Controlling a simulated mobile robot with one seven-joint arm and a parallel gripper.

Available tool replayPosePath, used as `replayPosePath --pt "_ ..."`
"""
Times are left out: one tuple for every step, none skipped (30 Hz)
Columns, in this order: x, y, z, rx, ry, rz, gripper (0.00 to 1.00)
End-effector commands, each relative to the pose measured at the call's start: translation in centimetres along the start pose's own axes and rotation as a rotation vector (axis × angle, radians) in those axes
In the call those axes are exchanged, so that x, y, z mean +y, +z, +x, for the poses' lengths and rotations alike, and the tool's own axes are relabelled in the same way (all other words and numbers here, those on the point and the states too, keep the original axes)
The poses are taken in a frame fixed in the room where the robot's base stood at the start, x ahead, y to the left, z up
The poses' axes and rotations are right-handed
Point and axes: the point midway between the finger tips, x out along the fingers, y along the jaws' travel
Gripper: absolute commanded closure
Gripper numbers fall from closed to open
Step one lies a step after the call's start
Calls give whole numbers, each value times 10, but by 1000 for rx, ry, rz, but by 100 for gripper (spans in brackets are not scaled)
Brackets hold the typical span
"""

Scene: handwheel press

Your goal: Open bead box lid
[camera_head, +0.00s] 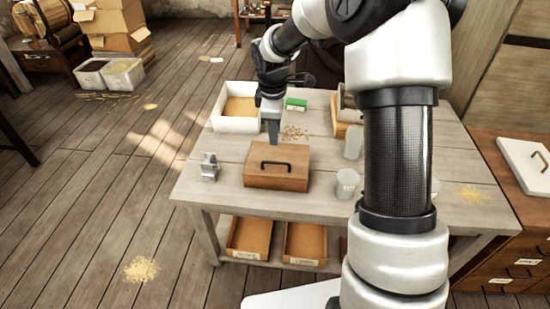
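The bead box (262,183) is a brown wooden box on the pale wooden table, with its flat lid (291,155) in place on top. A dark bar handle (276,163) stands on the middle of the lid. My gripper (273,143) points down just behind the box, its fingertips near the lid's back edge in the picture and apart from the handle. The fingers overlap in this view, so their opening is hidden. No held thing shows.
A small grey metal piece (209,167) stands left of the box, and translucent cups (347,184) stand right of it. A white tray (235,123), a green box (296,104) and scattered beads (293,132) lie behind. The table (205,196) is bare at front left.

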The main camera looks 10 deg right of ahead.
Motion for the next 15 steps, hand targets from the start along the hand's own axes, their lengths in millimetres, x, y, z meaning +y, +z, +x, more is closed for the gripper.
replayPosePath --pt "-2 0 16 -1 -5 -1 72" --pt "-2 0 23 -1 -4 -2 72" --pt "-2 0 32 -1 -4 -1 72" --pt "-2 0 38 -1 -4 -1 72" --pt "-2 0 45 -1 -4 0 72" --pt "-2 0 54 -1 -4 0 72" --pt "-2 0 60 -1 -4 1 72" --pt "-2 0 67 -2 -4 0 72" --pt "-2 0 76 -2 -4 0 72" --pt "-2 0 82 -1 -3 0 72" --pt "-2 0 88 -1 -4 0 72" --pt "-2 0 96 -1 -4 1 72" --pt "-2 0 100 -1 -3 1 72" --pt "-2 0 105 -1 -2 1 72" --pt "-2 0 111 -1 -2 1 72"
